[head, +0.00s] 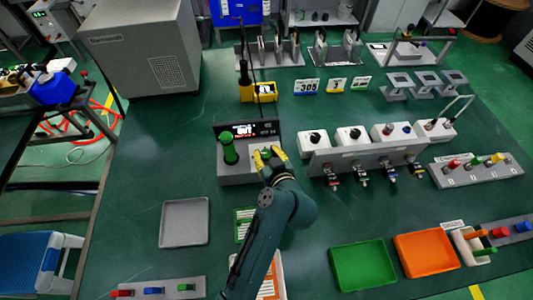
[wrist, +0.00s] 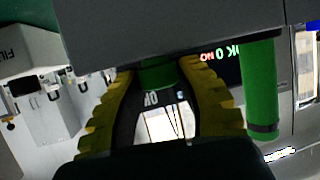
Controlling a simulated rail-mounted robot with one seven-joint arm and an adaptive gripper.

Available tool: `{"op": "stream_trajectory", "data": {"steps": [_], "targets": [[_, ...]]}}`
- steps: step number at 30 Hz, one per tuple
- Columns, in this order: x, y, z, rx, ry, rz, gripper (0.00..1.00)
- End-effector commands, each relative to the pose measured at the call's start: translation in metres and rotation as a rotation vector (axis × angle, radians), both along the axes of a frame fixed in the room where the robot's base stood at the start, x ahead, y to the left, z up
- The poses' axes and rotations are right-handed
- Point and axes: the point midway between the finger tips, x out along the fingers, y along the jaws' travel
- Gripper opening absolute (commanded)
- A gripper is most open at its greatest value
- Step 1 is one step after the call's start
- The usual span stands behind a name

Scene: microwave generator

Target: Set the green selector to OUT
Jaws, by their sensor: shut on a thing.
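My gripper (head: 267,160), with yellow fingers, is shut on the green selector (head: 265,154) on the front right of a grey control box (head: 237,178). In the wrist view, the fingers (wrist: 160,108) stand on both sides of the green selector (wrist: 158,75), whose lower part is hidden. White lettering beside it is only partly readable. A taller green cylinder (head: 229,152) stands on the box to the left of my gripper; it also shows in the wrist view (wrist: 261,88). The box's black display (head: 246,131) has green and red text, too small to read fully.
A yellow meter (head: 262,92) stands behind the box. Several white modules (head: 350,138) and a grey valve rack are to the right. A grey tray (head: 184,222) lies front left; green (head: 363,266) and orange (head: 426,253) trays lie front right. Bare tabletop lies left of the box.

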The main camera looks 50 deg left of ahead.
Motion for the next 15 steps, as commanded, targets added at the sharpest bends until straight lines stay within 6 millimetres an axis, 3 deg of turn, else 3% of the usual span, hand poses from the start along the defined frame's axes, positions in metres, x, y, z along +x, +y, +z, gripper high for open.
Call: {"op": "stream_trajectory", "data": {"steps": [1,2,5,6,15], "targets": [[-0.0014,-0.0004,-0.0053,-0.006,0.009,0.000,0.00],[-0.0014,-0.0005,-0.0054,-0.006,0.009,0.000,0.41],[-0.0012,-0.0003,-0.0043,-0.004,0.007,0.000,0.60],[-0.0011,-0.0003,-0.0038,-0.004,0.007,0.000,0.65],[-0.0011,-0.0019,-0.0011,-0.002,0.003,-0.001,0.65]]}}
